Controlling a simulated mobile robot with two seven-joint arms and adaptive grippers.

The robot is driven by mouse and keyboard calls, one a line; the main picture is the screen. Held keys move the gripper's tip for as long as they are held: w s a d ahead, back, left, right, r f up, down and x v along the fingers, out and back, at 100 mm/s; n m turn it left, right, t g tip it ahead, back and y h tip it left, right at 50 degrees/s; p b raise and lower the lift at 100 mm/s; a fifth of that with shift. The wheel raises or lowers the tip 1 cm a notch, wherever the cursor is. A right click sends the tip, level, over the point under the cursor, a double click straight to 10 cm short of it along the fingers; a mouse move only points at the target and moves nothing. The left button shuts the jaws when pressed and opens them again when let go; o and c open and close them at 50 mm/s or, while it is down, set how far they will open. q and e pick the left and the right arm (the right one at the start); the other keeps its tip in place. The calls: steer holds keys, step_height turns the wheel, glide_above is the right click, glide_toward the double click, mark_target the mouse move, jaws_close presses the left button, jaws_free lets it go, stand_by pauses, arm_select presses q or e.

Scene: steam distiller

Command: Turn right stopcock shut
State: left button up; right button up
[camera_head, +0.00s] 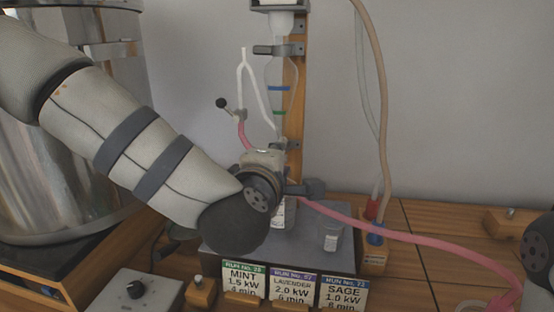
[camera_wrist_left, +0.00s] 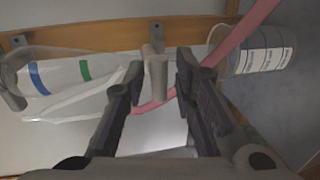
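In the left wrist view, a short grey-beige handle (camera_wrist_left: 158,78) in front of the wooden upright looks like the stopcock; I cannot tell which way it is turned. My left gripper (camera_wrist_left: 160,75) is open, with one finger on each side of this handle and visible gaps. In the head view, my left gripper (camera_head: 293,187) reaches the lower end of the glass separator, and my wrist hides the stopcock there. The glass tube with blue and green bands (camera_head: 278,90) stands above it. My right arm shows only at the right edge; its gripper is out of view.
A black-knobbed fitting (camera_head: 222,103) with a pink hose sits left of the glass. A pink hose (camera_head: 420,240) runs right across the bench. A large metal vessel (camera_head: 60,150) fills the left.

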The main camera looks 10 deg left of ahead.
arm_select(q)
steer(key=s+r, duration=0.1)
steer(key=s, duration=0.6)
steer(key=shift+s+r, duration=0.15)
steer(key=shift+r, duration=0.1)
